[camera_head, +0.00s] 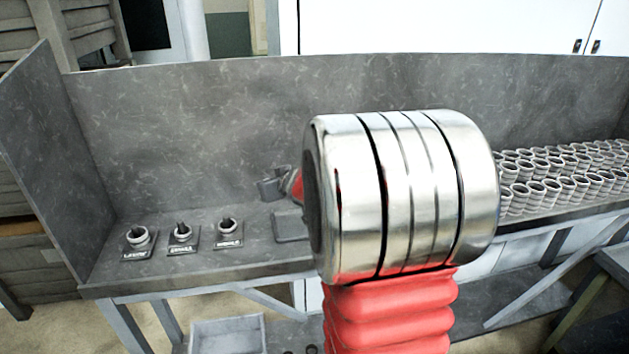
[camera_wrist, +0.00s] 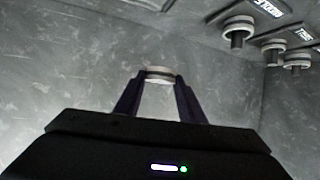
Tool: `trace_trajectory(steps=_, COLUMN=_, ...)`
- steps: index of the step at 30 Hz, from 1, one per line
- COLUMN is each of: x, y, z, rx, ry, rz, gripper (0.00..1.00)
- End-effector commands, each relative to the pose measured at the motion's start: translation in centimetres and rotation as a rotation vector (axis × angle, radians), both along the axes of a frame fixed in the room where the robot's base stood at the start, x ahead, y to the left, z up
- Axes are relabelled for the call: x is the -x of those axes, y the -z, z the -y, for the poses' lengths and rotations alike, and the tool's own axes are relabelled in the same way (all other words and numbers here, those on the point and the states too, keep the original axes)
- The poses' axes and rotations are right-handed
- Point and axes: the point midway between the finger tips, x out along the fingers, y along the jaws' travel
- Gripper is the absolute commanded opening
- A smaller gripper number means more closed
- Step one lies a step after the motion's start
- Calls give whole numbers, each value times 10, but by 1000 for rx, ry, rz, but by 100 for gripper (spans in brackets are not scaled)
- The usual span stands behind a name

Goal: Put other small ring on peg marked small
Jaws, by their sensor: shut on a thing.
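My gripper (camera_wrist: 158,82) is shut on a small light metal ring (camera_wrist: 158,73), held between its fingertips in the wrist view. In the head view my gripper (camera_head: 270,187) is partly hidden behind my arm, above the bench and right of the pegs. The peg with the plate that seems to read small (camera_head: 183,232) stands in the middle of a row of three, with a light ring around it. The held ring is apart from the pegs.
The left peg (camera_head: 138,238) and right peg (camera_head: 228,227) also carry rings. A flat grey plate (camera_head: 291,228) lies right of them. Several rows of stacked rings (camera_head: 560,180) stand at the right. Grey panels (camera_head: 200,130) rise behind and left.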

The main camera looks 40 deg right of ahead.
Motion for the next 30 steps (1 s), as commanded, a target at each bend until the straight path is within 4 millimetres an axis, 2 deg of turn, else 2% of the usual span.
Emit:
trace_trajectory(steps=1, x=-9, y=-1, z=-22, rx=1, ry=-43, rz=1, gripper=13)
trace_trajectory(steps=9, x=-40, y=-6, z=-131, rx=0, ry=-248, rz=-2, gripper=13)
trace_trajectory(steps=15, x=-49, y=-8, z=-214, rx=-1, ry=-400, rz=-6, gripper=13)
trace_trajectory(steps=18, x=-50, y=-9, z=-248, rx=-1, ry=-464, rz=-10, gripper=13)
trace_trajectory(steps=21, x=-49, y=-9, z=-272, rx=-1, ry=-509, rz=-12, gripper=13)
trace_trajectory(steps=24, x=-48, y=-9, z=-284, rx=-1, ry=-532, rz=-14, gripper=13)
trace_trajectory(steps=30, x=-48, y=-9, z=-287, rx=-1, ry=-537, rz=-15, gripper=13)
